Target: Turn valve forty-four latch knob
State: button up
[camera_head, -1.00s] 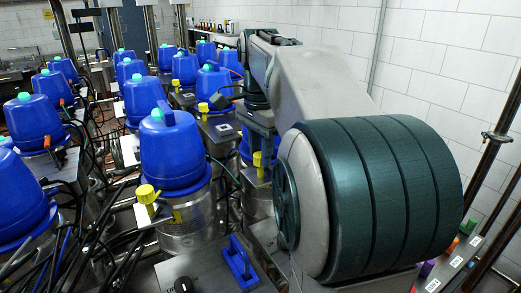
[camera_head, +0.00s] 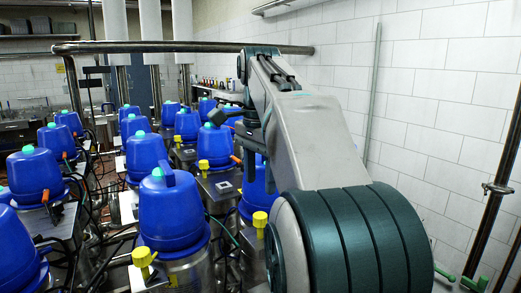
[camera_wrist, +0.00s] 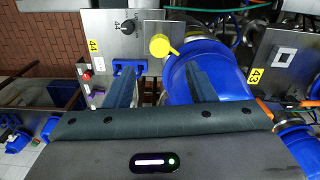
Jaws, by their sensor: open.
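A yellow knob (camera_wrist: 162,45) with a short lever sits right of the panel, beside a blue canister lid (camera_wrist: 228,82). I cannot tell which of these is the latch knob. My gripper (camera_wrist: 160,68) is open and empty, with one finger in front of the blue bracket and the other over the blue lid. The yellow knob shows between and beyond the fingertips.
Rows of blue-topped canisters (camera_head: 168,210) with yellow knobs fill the left and middle of the head view. A metal rail (camera_head: 180,47) crosses the back. A plate labelled 43 (camera_wrist: 258,75) lies right in the wrist view.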

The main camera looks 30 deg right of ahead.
jog(key=shift+r+p, duration=0.35)
jog(key=shift+r, duration=2.45)
